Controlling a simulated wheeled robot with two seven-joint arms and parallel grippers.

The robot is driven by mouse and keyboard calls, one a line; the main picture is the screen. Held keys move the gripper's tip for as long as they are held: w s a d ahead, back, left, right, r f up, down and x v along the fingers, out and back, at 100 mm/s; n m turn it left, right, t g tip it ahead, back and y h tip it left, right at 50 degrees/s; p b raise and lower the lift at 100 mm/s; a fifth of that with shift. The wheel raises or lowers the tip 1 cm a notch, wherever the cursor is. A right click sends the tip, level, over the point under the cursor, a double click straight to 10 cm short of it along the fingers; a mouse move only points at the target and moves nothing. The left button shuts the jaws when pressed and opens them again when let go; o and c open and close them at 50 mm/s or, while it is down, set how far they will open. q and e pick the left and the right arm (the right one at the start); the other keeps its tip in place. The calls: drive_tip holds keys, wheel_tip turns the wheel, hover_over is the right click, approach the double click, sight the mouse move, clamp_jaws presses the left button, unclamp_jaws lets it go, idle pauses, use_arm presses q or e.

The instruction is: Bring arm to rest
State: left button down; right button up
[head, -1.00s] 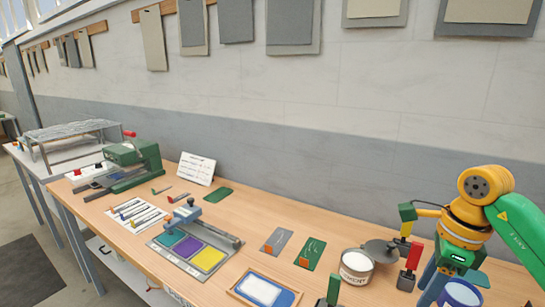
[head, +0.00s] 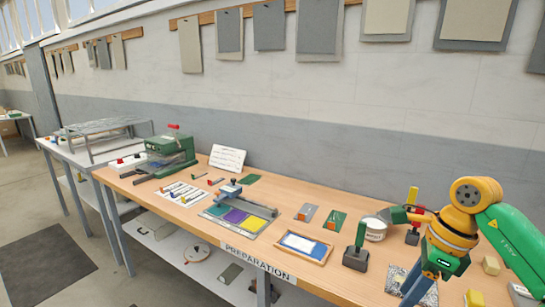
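My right arm comes in from the right edge, with a green link, a yellow-orange wrist and blue parts below it. My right gripper (head: 419,286) points down over the front right of the wooden table (head: 333,192). Its fingertips are near the lower picture edge, and the gap between them cannot be made out. No held object can be seen in it. My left arm and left gripper are not in view.
Left of the gripper stand a dark green-handled stamp (head: 356,248), an open white tin (head: 375,229) and a blue-and-white framed pad (head: 303,246). A speckled plate (head: 397,277) lies close beside it. A green press (head: 170,152) stands far left.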

drive_tip(key=w+a+f+m+t+y, duration=0.1)
drive_tip(key=w+a+f+m+y, duration=0.1)
drive_tip(key=a+f+m+y, duration=0.3)
drive_tip(key=w+a+f+m+t+y, duration=0.1)
drive_tip(key=w+a+y, duration=0.15)
drive_tip(key=a, duration=0.45)
drive_tip(key=w+a+f+m+y, duration=0.1)
drive_tip(key=a+f+m+y, duration=0.15)
drive_tip(key=a+y, duration=0.3)
drive_tip(key=w+d+f+m+t+h, duration=0.2)
drive_tip(key=f+m+t, duration=0.35)
drive_tip(key=m, duration=0.25)
drive_tip(key=w+d+f+m+t+h, duration=0.2)
drive_tip(key=f+m+t, duration=0.2)
drive_tip(key=f+m, duration=0.3)
drive_tip(key=s+d+f+m+g+h, duration=0.2)
drive_tip(key=s+d+f+m+h, duration=0.25)
drive_tip(key=s+f+m, duration=0.5)
drive_tip(key=s+d+f+m+g+h, duration=0.1)
drive_tip(key=s+d+f+m+h, duration=0.35)
drive_tip(key=f, duration=0.75)
drive_tip(key=s+f+m+g+h, duration=0.1)
drive_tip(key=s+f+m+g, duration=0.3)
drive_tip(key=s, duration=1)
drive_tip(key=s+f+m+g+h, duration=0.1)
drive_tip(key=s+f+m+g, duration=0.3)
drive_tip(key=s, duration=1)
drive_tip(key=shift+s+a+f, duration=0.25)
drive_tip(key=shift+a+f, duration=0.05)
drive_tip(key=shift+f, duration=0.25)
